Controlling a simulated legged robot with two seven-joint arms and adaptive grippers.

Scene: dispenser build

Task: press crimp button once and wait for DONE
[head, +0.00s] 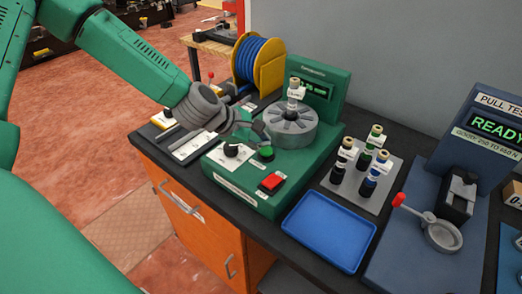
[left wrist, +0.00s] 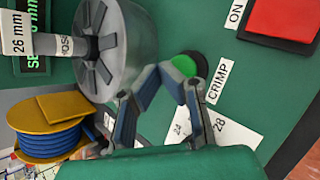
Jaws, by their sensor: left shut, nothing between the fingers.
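The green crimp machine (head: 240,188) stands on the dark bench. Its round green button (head: 265,153) is on the front panel, and in the left wrist view the button (left wrist: 185,66) sits beside the label CRIMP. My left gripper (head: 258,134) is shut and empty. In the left wrist view its fingertips (left wrist: 160,72) meet just beside the button and partly cover it; I cannot tell whether they touch it. The green display (head: 308,88) is too small to read in the head view; in the left wrist view the display (left wrist: 28,64) is cut off.
The grey crimp head (head: 290,128) holds an upright fitting with a 26 mm tag. A red switch (head: 271,183) marked ON lies at the front. A hose reel (head: 262,68) stands behind. A blue tray (head: 328,229), a fitting rack (head: 345,190) and a pull tester (head: 425,225) stand right.

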